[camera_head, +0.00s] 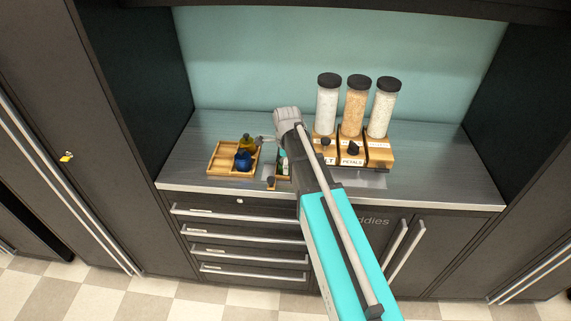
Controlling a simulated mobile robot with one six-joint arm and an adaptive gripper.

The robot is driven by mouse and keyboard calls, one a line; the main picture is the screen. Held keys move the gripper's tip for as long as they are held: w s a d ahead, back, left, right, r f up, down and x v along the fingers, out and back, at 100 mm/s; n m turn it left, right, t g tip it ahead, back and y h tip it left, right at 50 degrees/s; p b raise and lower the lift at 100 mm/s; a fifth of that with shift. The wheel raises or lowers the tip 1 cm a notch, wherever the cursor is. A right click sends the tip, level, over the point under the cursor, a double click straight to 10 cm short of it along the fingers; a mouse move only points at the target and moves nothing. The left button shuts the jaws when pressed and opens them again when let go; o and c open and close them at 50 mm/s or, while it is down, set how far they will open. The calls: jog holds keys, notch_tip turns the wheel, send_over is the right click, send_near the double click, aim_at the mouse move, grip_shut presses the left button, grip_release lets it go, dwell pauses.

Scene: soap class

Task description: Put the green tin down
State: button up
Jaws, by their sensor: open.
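My gripper (265,140) reaches over the counter from the front, pointing left, with its fingers apart beside the wooden trays. Its wrist and my arm cover much of the middle of the counter. A small green and white item (284,166) shows partly in a second wooden tray under my arm. I cannot tell whether it is the green tin. No other green tin is clearly in view.
A wooden tray (222,157) with compartments holds a blue bottle (243,160) and a yellow bottle (247,143). Three tall black-lidded dispensers stand on wooden bases at right, including a tan-filled one (353,107). The grey counter (440,176) is clear at far right.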

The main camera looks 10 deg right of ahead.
notch_tip(320, 180, up, 12)
jog(key=p, duration=1.1)
jog(key=shift+f, duration=0.25)
jog(key=shift+s, duration=0.1)
dwell(0.4)
jog(key=s+n, duration=1.6)
jog(key=n, duration=0.5)
jog(key=shift+n, duration=0.3)
